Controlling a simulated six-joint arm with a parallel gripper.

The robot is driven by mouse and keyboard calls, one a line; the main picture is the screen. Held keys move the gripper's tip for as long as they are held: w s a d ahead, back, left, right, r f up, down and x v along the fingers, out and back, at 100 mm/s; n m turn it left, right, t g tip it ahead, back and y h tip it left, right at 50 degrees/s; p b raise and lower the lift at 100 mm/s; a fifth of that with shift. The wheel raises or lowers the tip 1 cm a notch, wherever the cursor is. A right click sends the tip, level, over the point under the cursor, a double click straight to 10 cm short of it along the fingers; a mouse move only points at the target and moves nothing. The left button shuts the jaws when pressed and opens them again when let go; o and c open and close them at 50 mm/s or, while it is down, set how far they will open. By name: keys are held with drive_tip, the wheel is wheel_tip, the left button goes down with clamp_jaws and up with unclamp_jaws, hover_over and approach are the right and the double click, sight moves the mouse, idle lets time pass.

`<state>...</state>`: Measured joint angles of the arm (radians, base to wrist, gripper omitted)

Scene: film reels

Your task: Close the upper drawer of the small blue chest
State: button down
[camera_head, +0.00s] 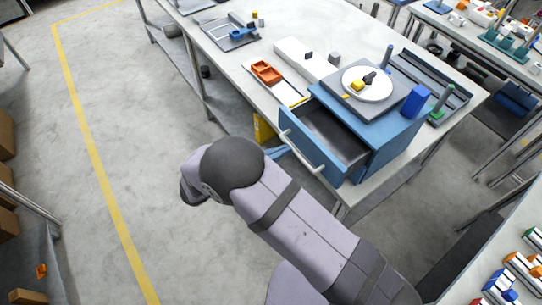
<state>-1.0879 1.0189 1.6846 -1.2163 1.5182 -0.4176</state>
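The small blue chest (388,138) stands at the near corner of the grey table. Its upper drawer (310,155) is pulled well out toward the lower left, and its dark inside looks empty. A pale bar handle (301,150) runs across the drawer's blue front. My arm reaches up from the bottom of the view and ends in front of the drawer.
On the chest lie a grey plate (343,101) and a white disc (383,92) with small parts. A blue block (416,101) stands beside them. An orange tray (266,72) and a white box (299,55) are behind the drawer on the table (205,27).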

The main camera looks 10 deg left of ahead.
sight(302, 137)
drive_tip(key=x, duration=0.3)
drive_tip(key=r+x, duration=0.1)
drive_tip(key=x, duration=0.3)
drive_tip(key=r+x, duration=0.1)
drive_tip(key=x, duration=0.3)
drive_tip(key=shift+w+d+b, duration=0.1)
drive_tip(key=shift+d+b, duration=0.05)
drive_tip(key=shift+b, duration=0.15)
drive_tip(key=shift+w+d+r, duration=0.1)
drive_tip(key=shift+r, duration=0.05)
drive_tip(key=shift+r, duration=0.1)
drive_tip(key=shift+s+a+r, duration=0.1)
drive_tip(key=shift+s+a, duration=0.35)
drive_tip(key=shift+a, duration=0.1)
drive_tip(key=b+v, duration=0.3)
drive_tip(key=v, duration=1)
